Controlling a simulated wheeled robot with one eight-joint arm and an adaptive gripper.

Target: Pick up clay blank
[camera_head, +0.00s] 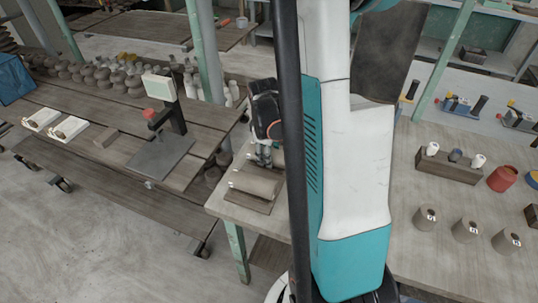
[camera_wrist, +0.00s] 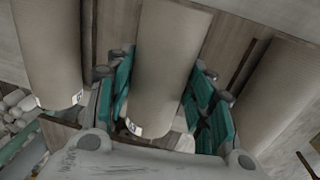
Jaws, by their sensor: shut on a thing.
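The clay blank (camera_wrist: 160,60) is a grey-beige cylinder with a small white label near its lower end. In the wrist view it lies between the two green-padded fingers of my gripper (camera_wrist: 162,88), which is shut on it. Similar blanks lie on its left (camera_wrist: 48,50) and right (camera_wrist: 285,95). In the head view my gripper (camera_head: 264,155) is low over a wooden rack (camera_head: 247,202), at the left end of a table. A blank (camera_head: 257,183) lies on the rack in front of the gripper. The held blank is mostly hidden there.
The table (camera_head: 385,215) carries several grey cylinders (camera_head: 465,231), a red pot (camera_head: 503,179) and a wooden block with small jars (camera_head: 447,165). A bench (camera_head: 85,120) at left holds a scale with a display (camera_head: 159,88). My column and arm block the middle of the head view.

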